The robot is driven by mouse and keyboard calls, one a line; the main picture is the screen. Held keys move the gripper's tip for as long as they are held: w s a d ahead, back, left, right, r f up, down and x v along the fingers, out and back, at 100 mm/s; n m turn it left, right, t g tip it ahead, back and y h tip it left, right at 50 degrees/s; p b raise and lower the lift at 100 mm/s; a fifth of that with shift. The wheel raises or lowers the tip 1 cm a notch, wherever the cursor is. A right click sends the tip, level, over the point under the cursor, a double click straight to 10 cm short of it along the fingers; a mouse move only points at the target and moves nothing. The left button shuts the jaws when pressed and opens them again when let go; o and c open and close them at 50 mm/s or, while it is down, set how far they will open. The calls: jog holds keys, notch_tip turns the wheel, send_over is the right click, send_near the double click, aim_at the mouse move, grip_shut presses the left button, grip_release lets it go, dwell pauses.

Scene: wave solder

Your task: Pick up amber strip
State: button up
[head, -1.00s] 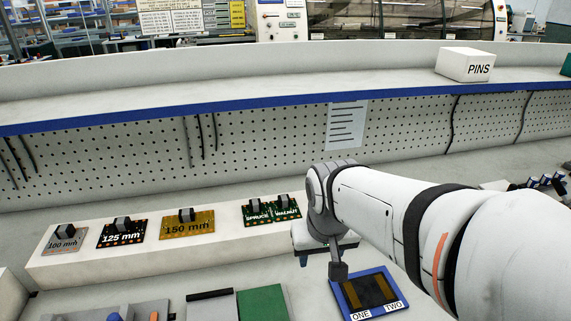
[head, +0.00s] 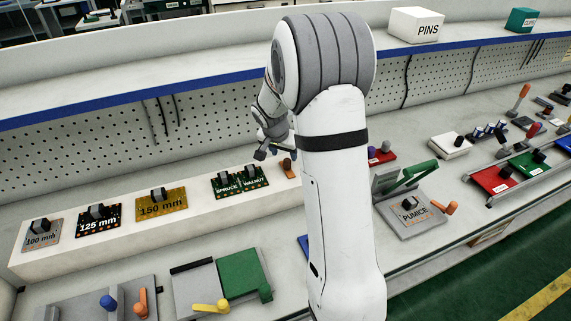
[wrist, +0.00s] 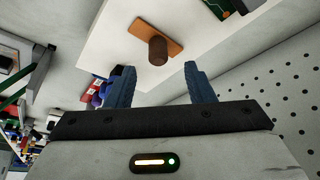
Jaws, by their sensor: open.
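In the wrist view the amber strip (wrist: 175,48), a flat orange-brown piece with a round brown knob on top, lies on the white block. In the head view the strip (head: 288,171) shows at the block's right end, partly beside my arm. My gripper (wrist: 158,72) is open, with its two blue fingers apart and nothing between them. The knob appears beyond the fingertips, roughly in line with the gap. In the head view my gripper (head: 265,153) hangs just above and left of the strip, partly hidden by my arm.

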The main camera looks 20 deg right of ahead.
aim_at(287, 160)
jog(key=p+x, duration=0.1)
jog(key=x, duration=0.5)
jog(key=shift+d+p, duration=0.15)
jog(key=shift+p, duration=0.2)
jog(key=shift+c, duration=0.6)
grip_shut()
